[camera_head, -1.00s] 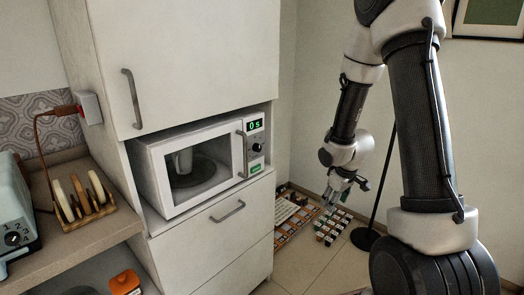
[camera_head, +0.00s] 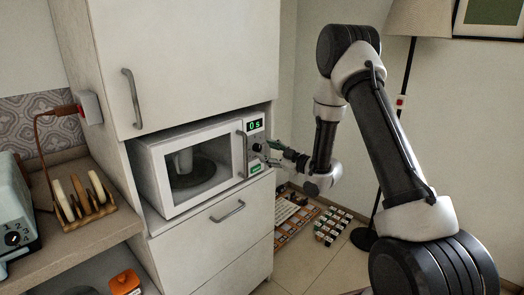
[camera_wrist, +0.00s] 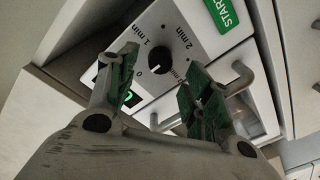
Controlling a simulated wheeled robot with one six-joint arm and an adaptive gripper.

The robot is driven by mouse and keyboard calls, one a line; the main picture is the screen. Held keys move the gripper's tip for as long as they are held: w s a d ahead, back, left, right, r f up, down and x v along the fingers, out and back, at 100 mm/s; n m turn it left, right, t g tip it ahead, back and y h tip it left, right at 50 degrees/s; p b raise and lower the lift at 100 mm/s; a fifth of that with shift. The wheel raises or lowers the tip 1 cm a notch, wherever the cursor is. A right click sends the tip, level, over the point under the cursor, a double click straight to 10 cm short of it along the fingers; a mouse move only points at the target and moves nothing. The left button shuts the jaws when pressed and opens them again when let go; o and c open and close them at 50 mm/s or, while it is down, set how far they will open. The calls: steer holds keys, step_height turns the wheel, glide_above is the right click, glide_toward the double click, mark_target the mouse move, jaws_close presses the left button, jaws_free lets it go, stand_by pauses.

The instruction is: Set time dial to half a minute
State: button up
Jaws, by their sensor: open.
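The white microwave (camera_head: 190,168) sits in the cabinet nook with its door shut. Its green display (camera_head: 255,125) reads 0 s. The time dial (camera_wrist: 158,75) is a round black knob on the panel, with 0, 1 min and 2 min marks around it. Its exact pointer angle is hard to read. My gripper (camera_wrist: 160,80) is open, with green-padded fingers on either side of the dial in the wrist view; whether they touch it I cannot tell. In the head view my gripper (camera_head: 284,153) is at the panel's right, partly hiding the dial area.
The green START button (camera_wrist: 222,12) is near the dial in the wrist view. The microwave's door handle (camera_head: 241,155) stands left of the panel. A drawer handle (camera_head: 228,211) is below. A floor lamp (camera_head: 420,18) stands behind my arm. A toast rack (camera_head: 82,200) is on the left counter.

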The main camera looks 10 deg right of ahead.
mark_target(260, 148)
steer(key=shift+x, duration=1.7)
steer(key=c, duration=1)
steer(key=shift+c, duration=0.2)
steer(key=m, duration=0.4)
steer(key=shift+m, duration=2.4)
steer(key=shift+t, duration=0.4)
